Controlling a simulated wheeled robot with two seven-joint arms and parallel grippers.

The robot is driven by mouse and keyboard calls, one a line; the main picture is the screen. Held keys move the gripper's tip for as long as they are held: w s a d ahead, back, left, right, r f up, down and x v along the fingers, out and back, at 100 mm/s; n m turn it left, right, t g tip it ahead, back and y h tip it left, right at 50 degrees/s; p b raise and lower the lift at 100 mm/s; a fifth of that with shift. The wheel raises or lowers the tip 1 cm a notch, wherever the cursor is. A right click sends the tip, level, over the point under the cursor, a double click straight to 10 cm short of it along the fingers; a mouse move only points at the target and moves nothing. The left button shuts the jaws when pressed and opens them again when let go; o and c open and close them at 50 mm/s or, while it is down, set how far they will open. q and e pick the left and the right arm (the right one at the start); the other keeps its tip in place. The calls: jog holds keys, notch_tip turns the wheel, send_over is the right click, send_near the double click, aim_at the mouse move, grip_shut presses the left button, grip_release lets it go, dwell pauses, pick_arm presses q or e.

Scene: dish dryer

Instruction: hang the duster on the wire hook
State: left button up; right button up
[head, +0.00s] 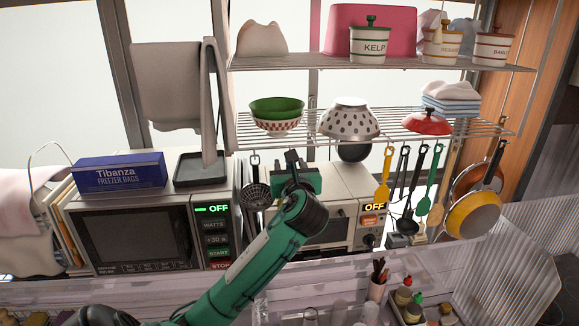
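My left arm rises from the bottom left. Its green gripper (293,161) is in front of the second appliance, below the lower wire shelf. Its dark fingers point up and away, and I cannot make out whether they are apart or hold anything. No cloth shows in them. A grey cloth (166,85) hangs over a stand at the upper left. A pale pink cloth (14,212) lies at the left edge. I cannot tell which one is the duster. A thin white wire loop (48,146) stands at the left, perhaps the wire hook. My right gripper is out of view.
A microwave (140,234) carries a blue freezer-bag box (119,172). A toaster oven (329,232) is behind my arm. A black skimmer (256,193) and several other utensils hang from the lower shelf (300,133), which holds bowls. Pans (473,214) hang at the right.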

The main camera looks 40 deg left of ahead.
pick_arm(q)
jog(key=b+v, duration=0.3)
jog(key=v, duration=1)
jog(key=shift+b, duration=0.4)
